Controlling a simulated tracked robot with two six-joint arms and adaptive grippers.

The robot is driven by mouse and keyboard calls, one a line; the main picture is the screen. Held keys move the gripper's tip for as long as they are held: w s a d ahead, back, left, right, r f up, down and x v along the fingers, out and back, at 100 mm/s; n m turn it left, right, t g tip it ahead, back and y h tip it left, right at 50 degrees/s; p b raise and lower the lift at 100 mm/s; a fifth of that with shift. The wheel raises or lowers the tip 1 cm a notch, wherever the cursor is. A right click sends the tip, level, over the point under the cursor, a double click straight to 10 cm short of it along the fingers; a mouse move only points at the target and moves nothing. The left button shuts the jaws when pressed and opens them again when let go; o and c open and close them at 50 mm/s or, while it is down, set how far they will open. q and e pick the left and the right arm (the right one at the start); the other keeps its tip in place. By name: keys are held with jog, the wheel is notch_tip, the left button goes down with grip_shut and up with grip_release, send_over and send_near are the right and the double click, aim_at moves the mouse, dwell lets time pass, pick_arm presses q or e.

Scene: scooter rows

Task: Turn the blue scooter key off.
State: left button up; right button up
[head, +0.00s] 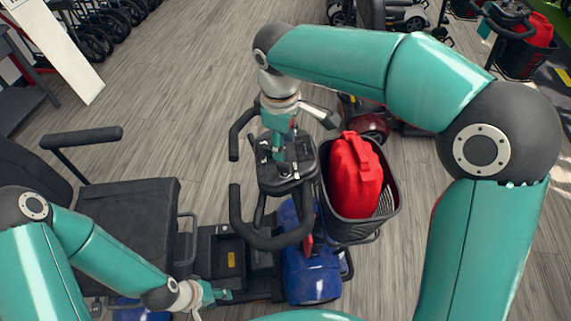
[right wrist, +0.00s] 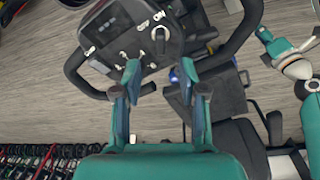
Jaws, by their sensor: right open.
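The blue scooter (head: 310,272) stands in the middle of the head view, with its dark control console (head: 285,180) on the tiller between looped handlebars. In the right wrist view the console (right wrist: 125,30) has several light switches and a round dial-like part (right wrist: 160,33); I cannot tell surely which part is the key. My right gripper (head: 279,158) points down over the console. In the right wrist view its fingers (right wrist: 160,72) are apart and empty, just short of the console. My left gripper (head: 215,294) is low by the scooter's footboard; its finger opening is unclear.
A black basket (head: 357,233) with a red bag (head: 355,175) is at the console's right. The black seat (head: 115,225) is at left. A red scooter (head: 365,118) stands behind, partly hidden by my right arm. Open floor (head: 180,110) lies at the upper left.

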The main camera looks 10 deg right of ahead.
aim_at(285, 165)
jog(key=f, duration=0.9)
jog(key=shift+w+d, duration=0.25)
grip_shut()
